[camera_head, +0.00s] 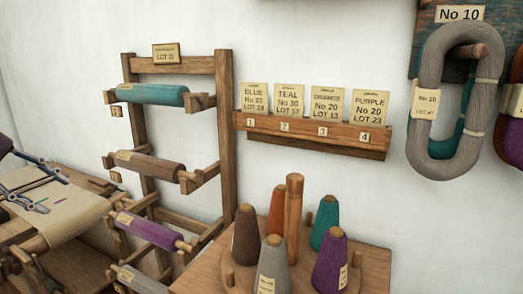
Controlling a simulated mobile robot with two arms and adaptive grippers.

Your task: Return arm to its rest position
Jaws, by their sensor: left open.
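My left gripper (38,187) shows small at the left edge, as thin dark-blue linked parts. It is open, with nothing seen between its fingers. It appears over the cream cloth (68,214) of the loom. I cannot tell whether it touches the cloth. The rest of the left arm is mostly cut off by the picture's edge. My right gripper is not in view.
A wooden rack (226,130) holds teal (152,95), brown (150,166), purple (148,230) and grey rolls. A labelled card rail (310,131) is on the wall. Several yarn cones, including a purple one (330,262), surround a wooden post (293,215). A grey hank (432,100) hangs right.

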